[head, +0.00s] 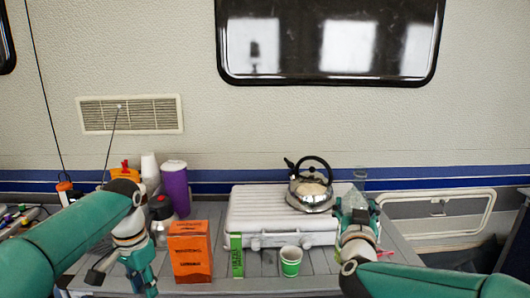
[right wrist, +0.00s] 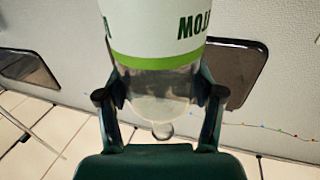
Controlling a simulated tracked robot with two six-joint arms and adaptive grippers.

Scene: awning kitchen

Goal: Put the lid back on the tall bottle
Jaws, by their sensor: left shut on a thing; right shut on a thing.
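My right gripper (right wrist: 158,118) is shut on a clear bottle (right wrist: 155,28) with a white label and a green band. In the right wrist view the bottle's clear part sits between the fingers and its far end is cut off by the frame's top. In the head view my right gripper (head: 357,212) is at the right end of the table, beside the white case. My left gripper (head: 142,278) points down near the table's front left, left of the orange box. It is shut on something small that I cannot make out. I cannot pick out the lid.
A white case (head: 270,215) lies on the grey table, with a kettle (head: 311,190) on top. An orange box (head: 190,255), a slim green box (head: 237,256) and a green-and-white cup (head: 290,262) stand in front. A purple container (head: 175,187) and a metal flask (head: 160,222) stand at the left.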

